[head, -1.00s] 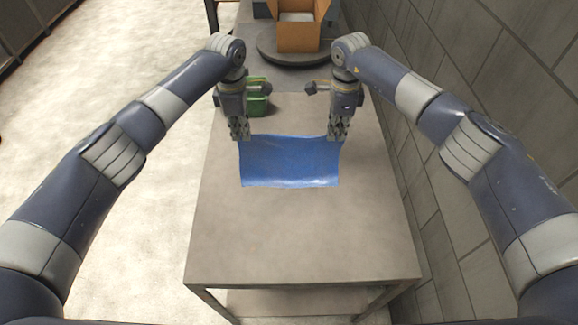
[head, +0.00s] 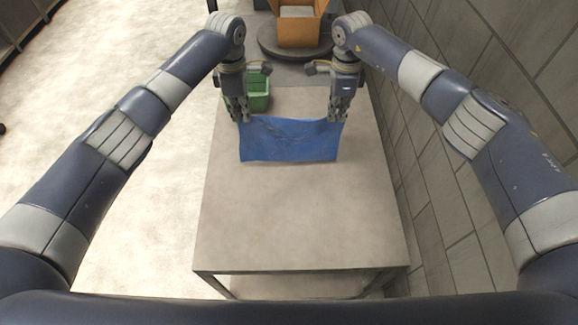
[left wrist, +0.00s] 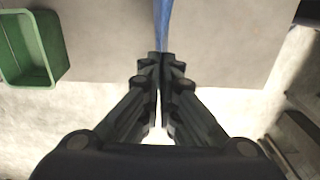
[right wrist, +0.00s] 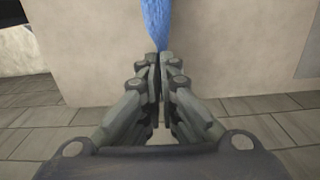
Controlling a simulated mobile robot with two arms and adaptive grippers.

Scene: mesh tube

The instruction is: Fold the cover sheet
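The blue cover sheet (head: 289,140) hangs between my two grippers in the head view, its top edge dipping slightly in the middle. My left gripper (head: 241,118) is shut on its upper left corner. In the left wrist view the sheet (left wrist: 163,22) runs as a thin strip into the closed fingertips (left wrist: 161,58). My right gripper (head: 335,118) is shut on its upper right corner. In the right wrist view the sheet (right wrist: 158,22) narrows into the closed fingertips (right wrist: 160,57). I cannot tell whether the lower edge touches the table (head: 300,215).
A green bin (head: 259,92) stands on the table beside my left gripper; it also shows in the left wrist view (left wrist: 50,50). An open cardboard box (head: 298,32) sits on a dark round stand (head: 270,46) at the back. A block wall (head: 450,190) runs along the right. The table's front is clear.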

